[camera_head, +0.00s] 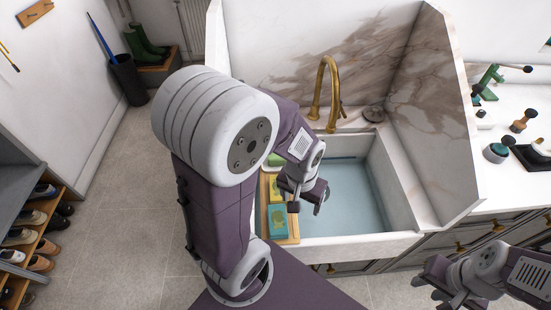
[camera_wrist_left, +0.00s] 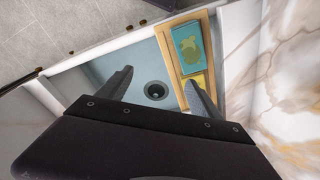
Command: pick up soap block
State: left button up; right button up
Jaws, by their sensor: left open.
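A wooden tray (camera_head: 294,232) lies along the left rim of the sink; it also shows in the left wrist view (camera_wrist_left: 166,50). On it are a teal block with a yellowish print (camera_head: 278,220), a yellow piece (camera_head: 276,186) and a green piece (camera_head: 276,160). I cannot tell for sure which is the soap block. The left wrist view shows the teal block (camera_wrist_left: 189,46) and part of the yellow piece (camera_wrist_left: 196,79), partly behind a finger. My left gripper (camera_head: 306,207) is open and empty, just right of the tray, above the basin. My right gripper (camera_head: 432,290) is low at the right; its jaw opening is unclear.
The sink basin (camera_head: 345,195) holds bluish water or a blue floor, with a drain (camera_wrist_left: 155,90). A brass tap (camera_head: 328,90) stands behind it, before a marble splashback (camera_head: 300,45). A counter with brushes (camera_head: 497,150) is at right, a shoe rack (camera_head: 30,240) at left.

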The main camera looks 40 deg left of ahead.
pick_arm(q)
jog(key=w+r+n, duration=0.1)
jog(key=w, duration=0.3)
jog(key=n+t+y+b, duration=0.25)
jog(key=n+b, duration=0.35)
jog(key=b, duration=0.3)
send_over(278, 159)
jog(key=s, duration=0.1)
notch_tip(278, 159, down, 5)
jog(key=f, duration=0.2)
jog(key=shift+w+d+f+g, duration=0.2)
jog(key=shift+w+f+g, duration=0.05)
jog(key=shift+w+f, duration=0.1)
jog(key=shift+w+a+f, duration=0.2)
jog(key=shift+f, duration=0.1)
jog(key=x, duration=0.5)
jog(key=shift+a+b, duration=0.2)
jog(key=shift+b, duration=0.1)
jog(key=shift+s+r+y, duration=0.15)
jog(key=shift+r+y, duration=0.05)
jog(key=shift+y, duration=0.05)
jog(key=shift+c, duration=0.9)
jog(key=c, duration=1.1)
pick_arm(e)
notch_tip(278, 159, down, 10)
jog(key=shift+w+d+r, duration=0.15)
